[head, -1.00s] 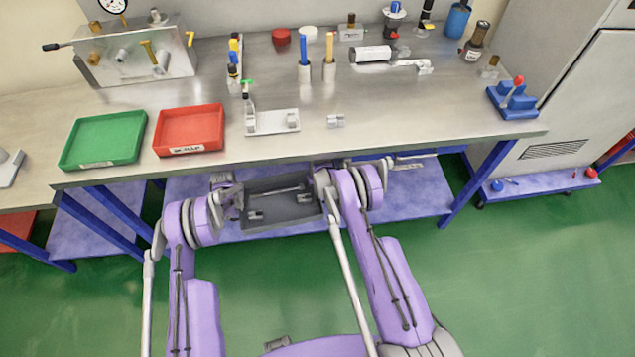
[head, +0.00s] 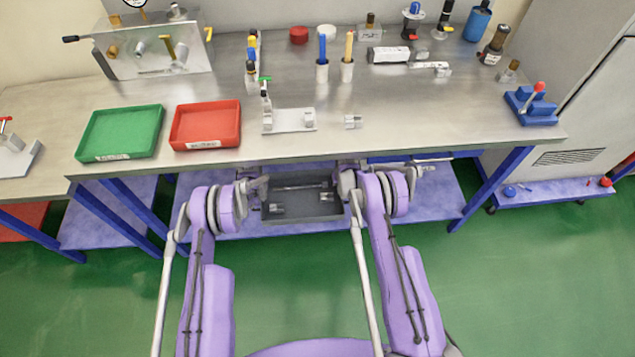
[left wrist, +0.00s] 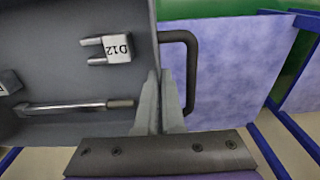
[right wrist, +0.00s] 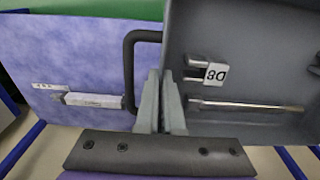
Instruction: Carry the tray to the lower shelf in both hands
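The grey tray (head: 325,212) is level between my two grippers, just below the table's front edge in the head view. It holds a rod and small metal parts, one labelled D12 (left wrist: 118,47) and one labelled D8 (right wrist: 214,74). The blue lower shelf (head: 425,195) shows beneath and beside the tray; the height gap is unclear. My left gripper (left wrist: 161,80) is shut at the tray's side wall, beside a black loop handle (left wrist: 192,70). My right gripper (right wrist: 160,80) is shut at the opposite side, beside the other handle (right wrist: 129,75). The exact contact is partly hidden by the fingers.
The steel tabletop (head: 370,135) overhangs the shelf, with a green tray (head: 90,148) and a red tray (head: 176,138) on it. Blue table legs (head: 490,190) stand on either side. A white part (right wrist: 90,99) lies on the shelf on the right. The green floor is clear.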

